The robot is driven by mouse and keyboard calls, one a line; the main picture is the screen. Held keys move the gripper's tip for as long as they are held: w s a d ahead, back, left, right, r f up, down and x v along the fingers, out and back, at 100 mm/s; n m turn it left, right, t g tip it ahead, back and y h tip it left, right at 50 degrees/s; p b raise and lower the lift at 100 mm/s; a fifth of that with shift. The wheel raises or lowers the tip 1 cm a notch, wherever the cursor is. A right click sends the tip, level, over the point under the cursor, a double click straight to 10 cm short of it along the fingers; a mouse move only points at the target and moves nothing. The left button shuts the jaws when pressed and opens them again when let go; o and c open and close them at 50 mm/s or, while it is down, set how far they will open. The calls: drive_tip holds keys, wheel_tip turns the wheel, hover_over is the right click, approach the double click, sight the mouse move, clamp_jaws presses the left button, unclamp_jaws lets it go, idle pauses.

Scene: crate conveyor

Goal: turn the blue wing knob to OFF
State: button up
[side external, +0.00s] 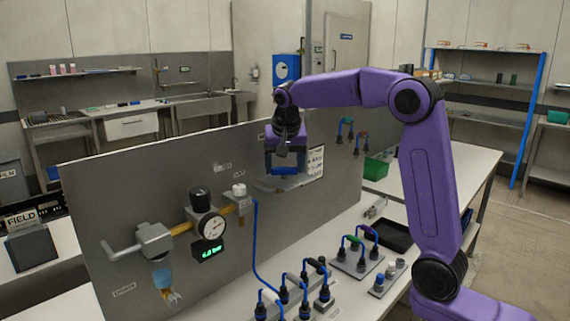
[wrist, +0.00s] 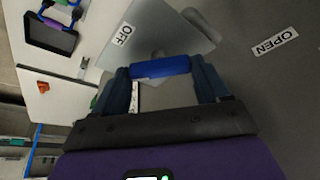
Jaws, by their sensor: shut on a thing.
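The blue wing knob (wrist: 160,67) is in the wrist view, with its bar lying across the picture between my two fingertips. My gripper (wrist: 162,76) is shut on the knob, one dark blue finger at each end of the bar. The OFF label (wrist: 124,34) is to the upper left of the knob, and the OPEN label (wrist: 275,40) is to its upper right. In the side view my gripper (side external: 286,168) is against the grey upright panel (side external: 240,150).
A blue hose (side external: 256,240) hangs down to the table. Several cable connectors (side external: 287,293) and a black tray (side external: 394,234) are on the table below.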

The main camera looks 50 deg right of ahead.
drive_tip(key=m+g, duration=0.1)
drive_tip(key=m, duration=0.1)
drive_tip(key=m+h, duration=0.1)
drive_tip(key=m, duration=0.2)
drive_tip(key=shift+w+a+m+g, duration=0.1)
drive_tip(key=shift+w+m+g, duration=0.1)
drive_tip(key=shift+m+g, duration=0.15)
drive_tip(key=shift+r+m+g+h, duration=0.15)
drive_tip(key=shift+m+g, duration=0.35)
drive_tip(key=shift+m, duration=0.6)
drive_tip(key=shift+f+m+g+h, duration=0.15)
drive_tip(key=shift+m+g, duration=0.3)
drive_tip(key=shift+m, duration=0.6)
drive_tip(key=shift+r, duration=0.1)
drive_tip(key=o, duration=1.1)
drive_tip(key=shift+c, duration=0.2)
